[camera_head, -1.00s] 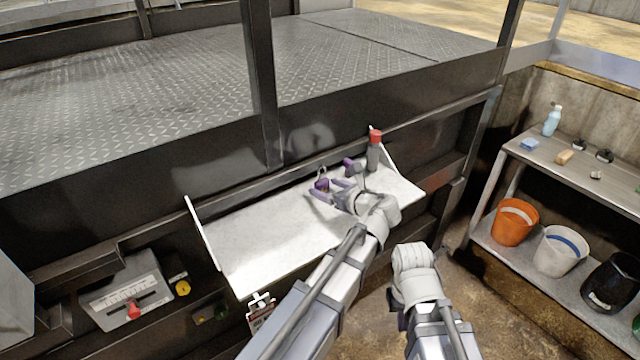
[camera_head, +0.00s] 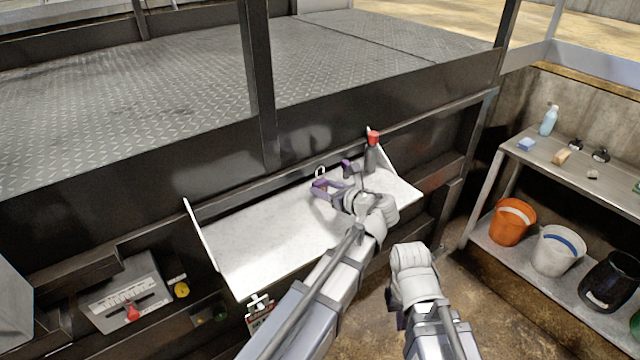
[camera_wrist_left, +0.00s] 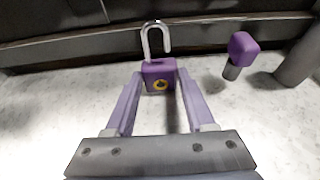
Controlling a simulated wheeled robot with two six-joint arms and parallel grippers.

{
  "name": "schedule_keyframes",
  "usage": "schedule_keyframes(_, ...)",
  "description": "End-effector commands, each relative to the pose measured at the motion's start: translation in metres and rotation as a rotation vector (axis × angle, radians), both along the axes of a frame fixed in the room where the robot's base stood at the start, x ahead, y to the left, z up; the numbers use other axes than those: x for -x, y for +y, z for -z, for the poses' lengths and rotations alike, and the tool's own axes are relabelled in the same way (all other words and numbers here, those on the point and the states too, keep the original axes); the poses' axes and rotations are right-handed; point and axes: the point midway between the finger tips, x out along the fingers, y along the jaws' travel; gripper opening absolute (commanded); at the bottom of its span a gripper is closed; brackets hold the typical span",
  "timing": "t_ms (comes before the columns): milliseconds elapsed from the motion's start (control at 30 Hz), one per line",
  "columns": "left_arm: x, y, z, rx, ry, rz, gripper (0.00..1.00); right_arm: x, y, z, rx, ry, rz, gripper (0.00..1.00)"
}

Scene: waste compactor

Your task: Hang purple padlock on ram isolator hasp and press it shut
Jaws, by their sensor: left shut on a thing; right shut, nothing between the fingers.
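I cannot make out the ram isolator hasp for certain.
A purple-topped grey object (camera_wrist_left: 243,48) and a red-capped dark bottle (camera_head: 373,155) stand right of the padlock. A grey box with a red handle (camera_head: 132,310) and a yellow round part (camera_head: 181,290) are lower left. The shelf's left half is clear.

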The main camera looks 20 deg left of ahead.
Motion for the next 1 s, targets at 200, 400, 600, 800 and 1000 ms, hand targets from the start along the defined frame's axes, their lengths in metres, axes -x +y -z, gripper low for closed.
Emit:
schedule_keyframes(200,0.000,0.000,-0.014,0.000,0.000,0.000,0.10,0.000,0.000,-0.013,0.000,0.000,0.000,0.00)
schedule_keyframes(400,0.000,0.000,-0.023,0.000,0.000,0.000,0.10,0.000,0.000,-0.023,0.000,0.000,0.000,0.00)
schedule_keyframes(600,0.000,0.000,-0.032,0.000,0.000,0.000,0.10,0.000,0.000,-0.032,0.000,0.000,0.000,0.00)
schedule_keyframes(800,0.000,0.000,-0.042,0.000,0.000,0.000,0.10,0.000,0.000,-0.042,0.000,0.000,0.000,0.00)
schedule_keyframes(1000,0.000,0.000,-0.046,0.000,0.000,0.000,0.10,0.000,0.000,-0.046,0.000,0.000,0.000,0.00)
